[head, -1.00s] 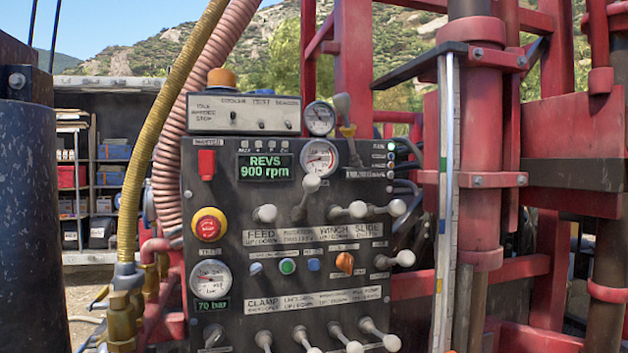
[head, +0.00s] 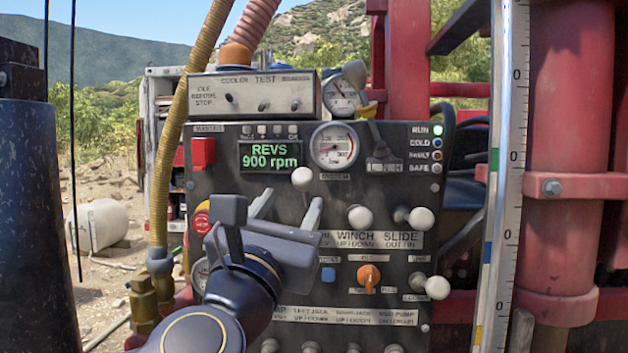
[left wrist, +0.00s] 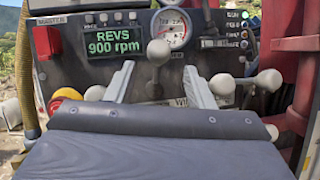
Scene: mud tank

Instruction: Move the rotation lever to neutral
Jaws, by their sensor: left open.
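The rotation lever (head: 302,179) has a pale round knob and stands tilted up, higher than the winch lever knob beside it. In the left wrist view its knob (left wrist: 158,53) shows beyond and between the two fingertips. My left gripper (head: 291,203) is open in front of the control panel, its fingers pointing at the panel just below that knob. Its fingers (left wrist: 157,80) hold nothing. The gripper hides the rotation label and part of the lower panel. I cannot tell whether a finger touches the lever. My right gripper is not in view.
The winch lever (head: 359,217) and slide lever (head: 421,219) stand close on the right. The feed lever (left wrist: 95,93) is left of the fingers. A red emergency button (head: 201,222) and an orange switch (head: 369,276) are nearby. The display (head: 270,156) reads 900 rpm.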

